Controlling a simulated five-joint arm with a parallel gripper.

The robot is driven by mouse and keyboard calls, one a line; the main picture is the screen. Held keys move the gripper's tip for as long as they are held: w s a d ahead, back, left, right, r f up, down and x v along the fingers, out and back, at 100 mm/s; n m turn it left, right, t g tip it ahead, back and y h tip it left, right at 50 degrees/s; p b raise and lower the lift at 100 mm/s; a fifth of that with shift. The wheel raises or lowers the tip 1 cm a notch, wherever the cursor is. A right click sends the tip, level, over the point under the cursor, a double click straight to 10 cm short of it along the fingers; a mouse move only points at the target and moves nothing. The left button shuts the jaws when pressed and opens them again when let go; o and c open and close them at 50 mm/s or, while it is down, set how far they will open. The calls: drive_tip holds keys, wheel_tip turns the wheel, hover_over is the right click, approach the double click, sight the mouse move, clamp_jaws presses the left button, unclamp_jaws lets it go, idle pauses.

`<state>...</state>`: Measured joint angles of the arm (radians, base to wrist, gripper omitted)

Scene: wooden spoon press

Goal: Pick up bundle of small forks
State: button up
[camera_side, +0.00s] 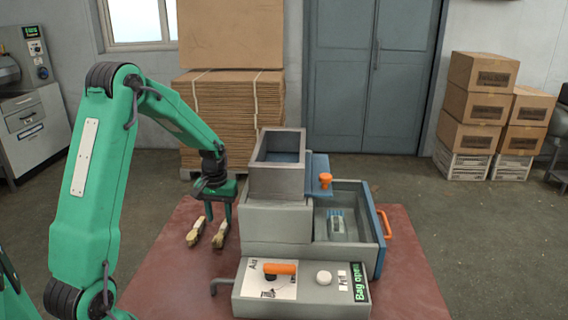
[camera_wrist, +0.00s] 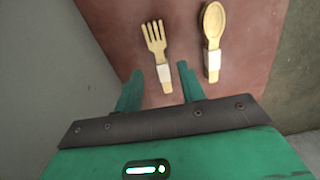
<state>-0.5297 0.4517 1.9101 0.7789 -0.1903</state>
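The bundle of small forks (camera_wrist: 154,40) is pale wood with a white band round its handle. It lies on the red table beside the press, and in the side view the bundle nearer the press (camera_side: 220,236) appears to be it. A bundle of wooden spoons (camera_wrist: 213,22) with a similar band lies to its right in the wrist view, and on the left in the side view (camera_side: 195,233). My gripper (camera_wrist: 160,68) is open and empty, pointing down above the forks. The banded handle shows between its fingertips. The exact height gap is hard to tell.
The grey press (camera_side: 275,222) stands right of my gripper, with an open drawer (camera_side: 354,236) and an orange handle. A control box (camera_side: 300,295) with an orange lever sits in front. Bare red table (camera_side: 165,270) lies to the left.

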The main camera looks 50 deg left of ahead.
sight(221, 230)
drive_tip(key=shift+f, duration=2.55)
clamp_jaws()
